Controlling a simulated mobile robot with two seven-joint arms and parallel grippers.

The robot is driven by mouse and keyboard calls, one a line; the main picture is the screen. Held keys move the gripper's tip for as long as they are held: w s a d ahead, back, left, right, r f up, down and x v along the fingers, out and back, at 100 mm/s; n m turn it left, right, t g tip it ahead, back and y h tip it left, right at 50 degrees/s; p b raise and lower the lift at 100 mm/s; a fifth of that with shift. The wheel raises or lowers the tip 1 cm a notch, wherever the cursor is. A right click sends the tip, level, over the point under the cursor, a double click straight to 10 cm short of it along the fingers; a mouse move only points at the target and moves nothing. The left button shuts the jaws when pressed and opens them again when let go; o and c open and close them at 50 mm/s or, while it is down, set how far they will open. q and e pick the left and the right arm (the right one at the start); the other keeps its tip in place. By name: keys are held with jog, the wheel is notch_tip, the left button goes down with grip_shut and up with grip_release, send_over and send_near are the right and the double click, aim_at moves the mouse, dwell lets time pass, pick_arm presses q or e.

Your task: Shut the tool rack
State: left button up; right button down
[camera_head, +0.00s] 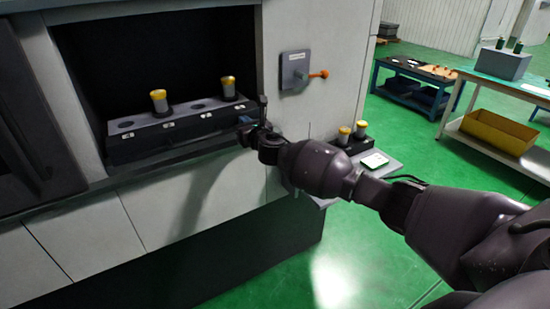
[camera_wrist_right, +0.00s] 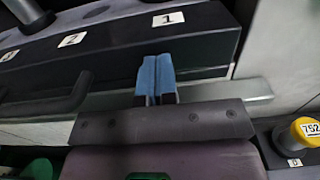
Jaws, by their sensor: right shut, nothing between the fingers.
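The tool rack (camera_head: 180,136) is a long dark box with a grey top and numbered round slots, in the opening of the pale machine. Two yellow-topped tools (camera_head: 159,100) stand in it; other slots look empty. My right gripper (camera_head: 262,127) is at the rack's right end. In the right wrist view its blue fingertips (camera_wrist_right: 155,76) are together and empty, over the dark front of the rack (camera_wrist_right: 205,52) below label 1. I cannot tell whether they touch. A dark bar handle (camera_wrist_right: 50,104) shows at left there. My left gripper is out of view.
A grey switch box with an orange handle (camera_head: 297,72) is on the machine wall, right of the opening. A side shelf (camera_head: 386,168) holds yellow-topped tools (camera_head: 344,134). A dark door (camera_head: 35,130) stands at left. Worktables (camera_head: 505,85) are farther back.

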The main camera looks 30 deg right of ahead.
jog(key=w+b, duration=0.1)
jog(key=w, duration=0.3)
jog(key=w+b, duration=0.1)
jog(key=w, duration=0.1)
jog(key=shift+w+a+f+b, duration=0.15)
jog(key=shift+w+f+b, duration=0.1)
jog(key=shift+w+b, duration=0.1)
jog(key=shift+w, duration=0.5)
jog(key=shift+r, duration=0.15)
jog(key=shift+w, duration=0.1)
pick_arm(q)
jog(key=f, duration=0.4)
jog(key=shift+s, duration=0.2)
